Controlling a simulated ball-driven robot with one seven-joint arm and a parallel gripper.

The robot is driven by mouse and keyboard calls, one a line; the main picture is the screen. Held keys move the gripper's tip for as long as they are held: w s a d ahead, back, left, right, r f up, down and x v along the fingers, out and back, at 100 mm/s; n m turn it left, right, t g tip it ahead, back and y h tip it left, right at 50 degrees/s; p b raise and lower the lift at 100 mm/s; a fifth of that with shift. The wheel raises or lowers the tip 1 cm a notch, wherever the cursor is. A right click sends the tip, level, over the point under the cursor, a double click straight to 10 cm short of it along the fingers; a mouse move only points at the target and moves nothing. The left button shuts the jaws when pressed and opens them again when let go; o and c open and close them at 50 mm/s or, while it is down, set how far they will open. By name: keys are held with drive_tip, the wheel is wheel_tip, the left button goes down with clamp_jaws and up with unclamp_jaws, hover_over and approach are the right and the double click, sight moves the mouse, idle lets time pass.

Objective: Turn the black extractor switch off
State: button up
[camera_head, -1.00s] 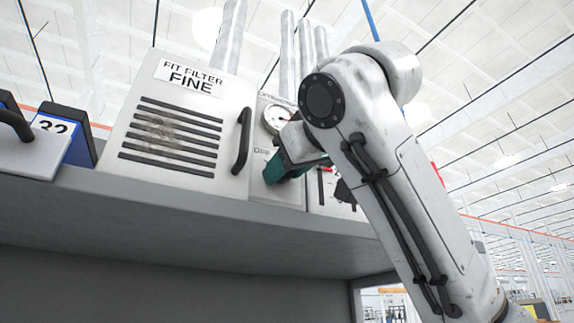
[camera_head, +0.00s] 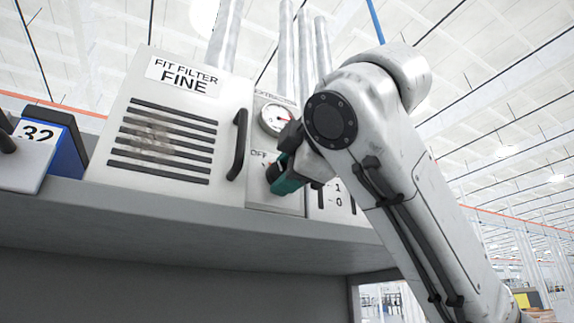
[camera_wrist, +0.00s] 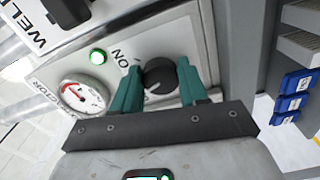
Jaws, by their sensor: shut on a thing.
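The black extractor switch is a round knob (camera_wrist: 160,72) on a pale panel (camera_wrist: 205,30), between the green fingers of my gripper (camera_wrist: 160,92) in the wrist view. The fingers are shut on its sides. The word ON is printed beside the knob, and a green lamp (camera_wrist: 98,57) near it is lit. A pale mark shows on the knob, but its exact setting is hard to read. In the head view my gripper (camera_head: 283,178) is at the extractor panel (camera_head: 259,190), below the gauge (camera_head: 273,119) and beside the word OFF; it hides the knob.
Left of the panel is a filter door (camera_head: 165,175) with a black handle (camera_head: 238,145). To the right is another panel marked 1 and 0 (camera_head: 338,193). A grey shelf edge (camera_head: 200,222) runs below. A blue holder marked 32 (camera_head: 66,150) stands far left.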

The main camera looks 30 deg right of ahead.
drive_tip(key=n+p, duration=0.1)
drive_tip(key=n, duration=0.3)
drive_tip(key=shift+a+n+p, duration=0.1)
drive_tip(key=shift+n+p, duration=0.2)
drive_tip(key=shift+n, duration=0.1)
idle(0.5)
drive_tip(key=o, duration=1.1)
drive_tip(key=shift+c, duration=0.2)
drive_tip(key=s+b, duration=0.3)
drive_tip(key=s, duration=0.7)
drive_tip(key=shift+s, duration=0.4)
